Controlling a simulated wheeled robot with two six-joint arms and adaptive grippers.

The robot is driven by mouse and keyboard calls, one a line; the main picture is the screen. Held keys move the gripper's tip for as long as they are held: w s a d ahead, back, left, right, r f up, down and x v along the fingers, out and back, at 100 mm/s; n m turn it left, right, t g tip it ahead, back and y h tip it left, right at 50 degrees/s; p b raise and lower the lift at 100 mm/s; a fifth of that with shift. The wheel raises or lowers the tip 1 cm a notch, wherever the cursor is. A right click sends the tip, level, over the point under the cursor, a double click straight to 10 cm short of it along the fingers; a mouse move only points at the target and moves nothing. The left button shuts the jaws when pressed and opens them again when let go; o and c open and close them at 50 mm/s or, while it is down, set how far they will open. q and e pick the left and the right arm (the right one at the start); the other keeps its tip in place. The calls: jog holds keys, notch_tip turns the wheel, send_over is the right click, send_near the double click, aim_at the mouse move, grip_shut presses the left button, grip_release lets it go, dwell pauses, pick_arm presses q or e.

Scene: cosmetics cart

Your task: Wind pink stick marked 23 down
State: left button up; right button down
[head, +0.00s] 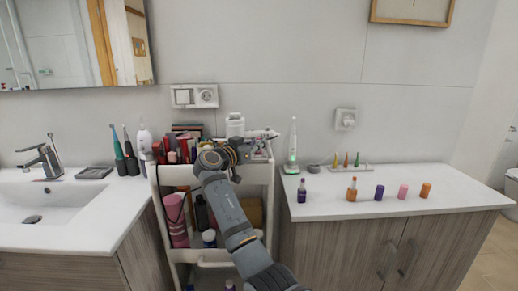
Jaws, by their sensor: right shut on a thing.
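My right arm rises from the bottom of the head view, and my right gripper (252,148) is over the right part of the cart's top tray. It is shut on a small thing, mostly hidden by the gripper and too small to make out. No number 23 can be read anywhere, so I cannot tell which item is the pink stick. Several red and pink cosmetics (172,156) stand at the left of the top tray. My left gripper is not in view.
The white cart (165,176) stands between the sink counter (92,212) and the right counter (335,206). A white bottle (235,126) stands behind my gripper. A white electric toothbrush (293,142) and several small coloured bottles, one pink (402,191), stand on the right counter.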

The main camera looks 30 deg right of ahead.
jog(key=shift+f, duration=0.1)
dwell(0.3)
jog(key=c, duration=1.3)
grip_release()
jog(key=shift+a, duration=0.1)
jog(key=v, duration=1.2)
